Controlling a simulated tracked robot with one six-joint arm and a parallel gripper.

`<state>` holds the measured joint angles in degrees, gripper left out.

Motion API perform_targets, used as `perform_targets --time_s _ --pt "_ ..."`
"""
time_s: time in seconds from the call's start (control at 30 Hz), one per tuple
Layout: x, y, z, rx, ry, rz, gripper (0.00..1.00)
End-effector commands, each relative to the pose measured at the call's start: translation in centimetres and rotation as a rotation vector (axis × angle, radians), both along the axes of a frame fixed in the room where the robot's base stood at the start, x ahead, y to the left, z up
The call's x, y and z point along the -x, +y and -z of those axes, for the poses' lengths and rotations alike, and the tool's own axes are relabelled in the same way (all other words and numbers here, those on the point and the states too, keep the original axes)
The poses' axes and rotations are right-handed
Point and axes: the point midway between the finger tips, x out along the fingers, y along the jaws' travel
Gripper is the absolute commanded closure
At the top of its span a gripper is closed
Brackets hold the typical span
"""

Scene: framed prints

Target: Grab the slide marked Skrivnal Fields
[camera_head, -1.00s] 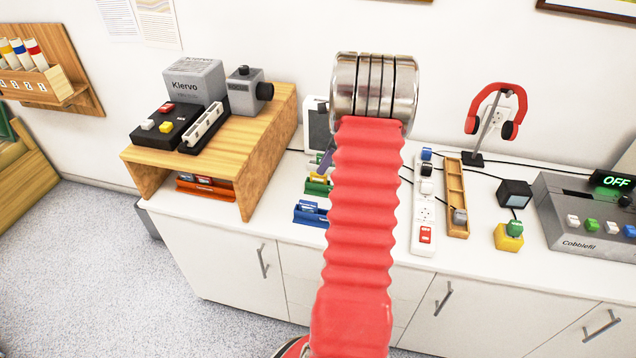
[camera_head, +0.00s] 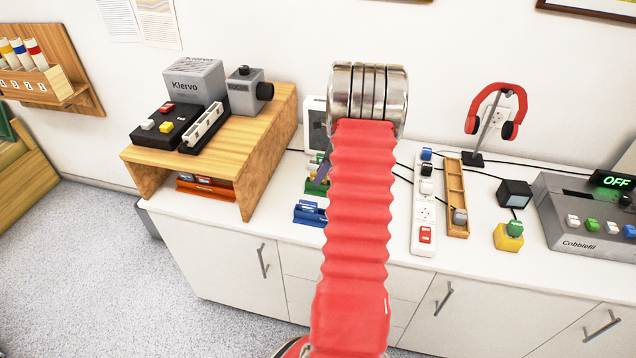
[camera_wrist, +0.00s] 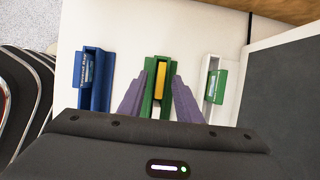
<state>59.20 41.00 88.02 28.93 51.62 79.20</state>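No label can be read clearly enough to pick out the Skrivnal Fields slide. In the wrist view, a blue holder (camera_wrist: 82,98) at left carries a slide with a small label (camera_wrist: 88,68). A green holder (camera_wrist: 148,108) in the middle holds a yellow piece (camera_wrist: 160,78). A white holder (camera_wrist: 208,72) at right has a green slide (camera_wrist: 216,88). My gripper (camera_wrist: 161,72) is open, its purple fingers at either side of the green holder; contact cannot be told. In the head view my arm hides most of the gripper.
Right of my arm are a power strip (camera_head: 425,210), a wooden tray (camera_head: 457,190), red headphones (camera_head: 497,100) and a grey Cobblefil machine (camera_head: 590,215).

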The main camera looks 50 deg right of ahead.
Motion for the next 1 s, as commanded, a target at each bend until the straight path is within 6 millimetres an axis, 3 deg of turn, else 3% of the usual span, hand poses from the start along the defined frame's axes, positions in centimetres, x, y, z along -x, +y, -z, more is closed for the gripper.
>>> perform_targets --time_s 0.4,0.83,1.0 --pt "0.01 0.0 -0.05 0.0 0.0 0.0 0.69" --pt "0.01 0.01 -0.05 0.0 0.0 0.0 1.0" --pt "0.0 0.01 -0.05 0.0 0.0 0.0 1.0"
